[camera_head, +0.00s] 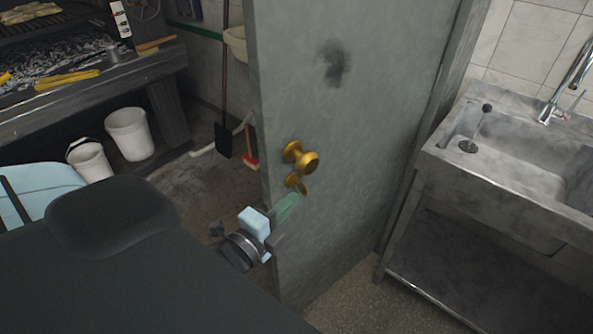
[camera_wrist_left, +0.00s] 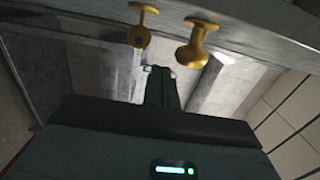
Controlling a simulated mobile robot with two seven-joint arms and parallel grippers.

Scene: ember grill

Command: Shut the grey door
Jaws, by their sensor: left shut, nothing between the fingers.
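The grey door (camera_head: 350,130) stands open in the middle of the head view, with its free edge to the left. A dark smudge marks its upper part. A brass knob (camera_head: 303,158) with a small brass piece below it sits near the free edge; brass fittings also show at the top of the left wrist view (camera_wrist_left: 195,45). My left gripper (camera_head: 287,208) is shut and empty, its green fingers in front of the door face just below the knob. Its fingers also show in the left wrist view (camera_wrist_left: 161,88). I cannot tell whether they touch the door. My right gripper is out of view.
A metal sink unit (camera_head: 490,180) with a lower shelf stands right of the door. Left of the door, beyond the opening, are a grill bench (camera_head: 150,68), white buckets (camera_head: 130,135) and a long-handled shovel (camera_head: 223,138). Some floor (camera_head: 225,185) shows clear there.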

